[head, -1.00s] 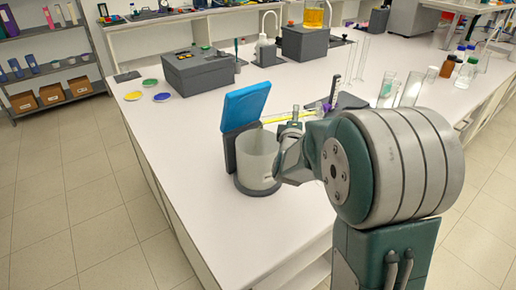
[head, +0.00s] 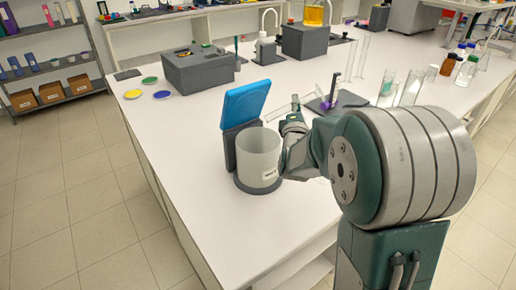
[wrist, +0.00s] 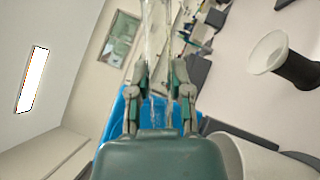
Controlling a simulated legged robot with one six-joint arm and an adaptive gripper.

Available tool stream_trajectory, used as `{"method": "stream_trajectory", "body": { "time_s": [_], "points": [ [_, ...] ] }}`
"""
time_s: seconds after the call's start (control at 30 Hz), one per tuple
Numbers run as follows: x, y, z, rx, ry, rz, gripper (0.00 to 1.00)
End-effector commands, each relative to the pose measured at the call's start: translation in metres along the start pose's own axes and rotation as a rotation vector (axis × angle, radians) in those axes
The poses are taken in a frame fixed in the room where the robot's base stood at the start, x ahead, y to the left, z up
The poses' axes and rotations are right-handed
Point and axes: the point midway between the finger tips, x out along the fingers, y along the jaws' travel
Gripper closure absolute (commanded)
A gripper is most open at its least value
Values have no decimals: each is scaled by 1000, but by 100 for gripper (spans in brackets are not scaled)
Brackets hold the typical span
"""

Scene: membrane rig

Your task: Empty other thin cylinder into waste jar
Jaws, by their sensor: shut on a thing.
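The waste jar (head: 258,160) is a pale translucent tub with a small label, on a dark round base at the table's near left. Its blue lid (head: 247,103) stands open behind it. My gripper (head: 292,120) is just right of and above the jar's rim. In the wrist view my gripper (wrist: 160,90) is shut on a clear thin cylinder (wrist: 155,35). In the head view this cylinder (head: 281,113) looks clear and tilted, near the jar's opening; no yellow shows in it. The jar's rim (wrist: 228,140) and the blue lid (wrist: 113,118) also show in the wrist view.
A dark stand with a purple part (head: 328,103) is right of my gripper. Tall thin glassware (head: 362,55), glass beakers (head: 388,88) and bottles (head: 466,70) stand further right. A grey box (head: 198,70) and coloured discs are at the left. The tabletop left of the jar is clear.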

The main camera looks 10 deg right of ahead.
Motion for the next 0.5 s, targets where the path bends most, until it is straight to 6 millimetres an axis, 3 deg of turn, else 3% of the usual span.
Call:
{"method": "stream_trajectory", "body": {
  "time_s": [0.5],
  "points": [
    [0,29,-9,-298,41,127,100]
  ]
}}
